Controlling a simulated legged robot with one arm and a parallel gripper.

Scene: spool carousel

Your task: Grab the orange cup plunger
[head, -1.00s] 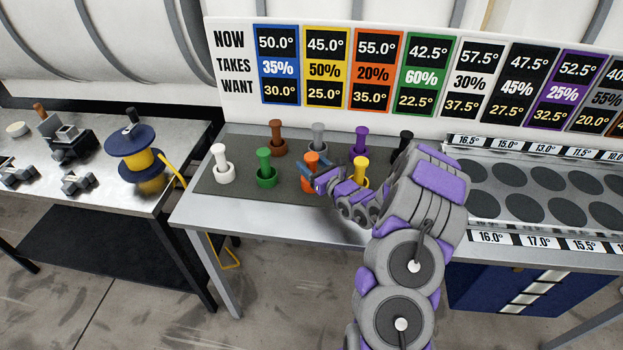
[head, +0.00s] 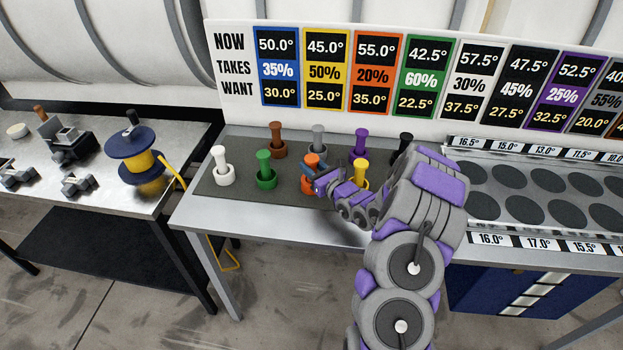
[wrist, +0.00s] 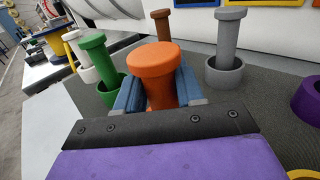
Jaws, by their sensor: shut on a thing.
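The orange cup plunger (head: 311,160) stands upright on the dark mat (head: 225,190), in the front row between the green and yellow plungers. In the wrist view its round orange top (wrist: 155,60) sits between the two blue fingers. My gripper (head: 312,178) reaches in from the right and is shut on the plunger's stem. In the wrist view my gripper (wrist: 158,92) has one finger on each side of the stem.
The green plunger (head: 265,168) is close on the left, and the yellow one (head: 361,172) is close on the right. Brown (head: 277,138), grey (head: 319,136) and purple (head: 360,142) plungers stand behind. A white one (head: 221,165) is at far left. A board (head: 230,60) rises behind.

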